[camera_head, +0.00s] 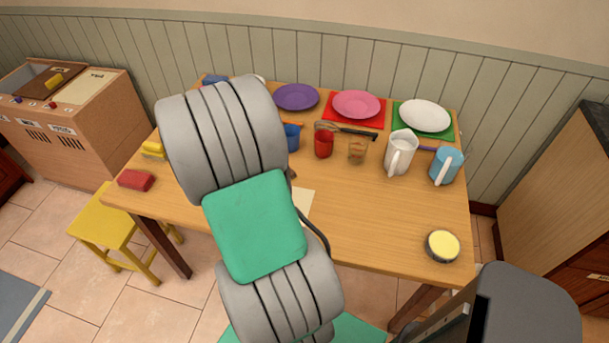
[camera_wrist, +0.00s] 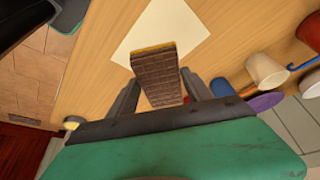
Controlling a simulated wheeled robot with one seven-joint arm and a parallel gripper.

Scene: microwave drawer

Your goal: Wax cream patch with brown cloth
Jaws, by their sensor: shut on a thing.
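The cream patch (camera_wrist: 160,27) lies flat on the wooden table in the wrist view. In the head view only its right part (camera_head: 305,203) shows beside my arm. My gripper (camera_wrist: 160,80) is shut on the brown cloth (camera_wrist: 157,78), a block-like brown piece with a yellowish far edge. The cloth overlaps the patch's near edge in the wrist view; I cannot tell whether they touch. My arm hides the gripper and cloth in the head view. A round dark tin with a pale yellow top (camera_head: 443,245) stands at the table's front right.
A red block (camera_head: 135,180) and a yellow block (camera_head: 152,149) lie at the table's left. Cups, a white pitcher (camera_head: 400,152) and a blue mug (camera_head: 446,166) stand behind the patch. Several plates line the back. The front middle right of the table (camera_head: 370,225) is clear.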

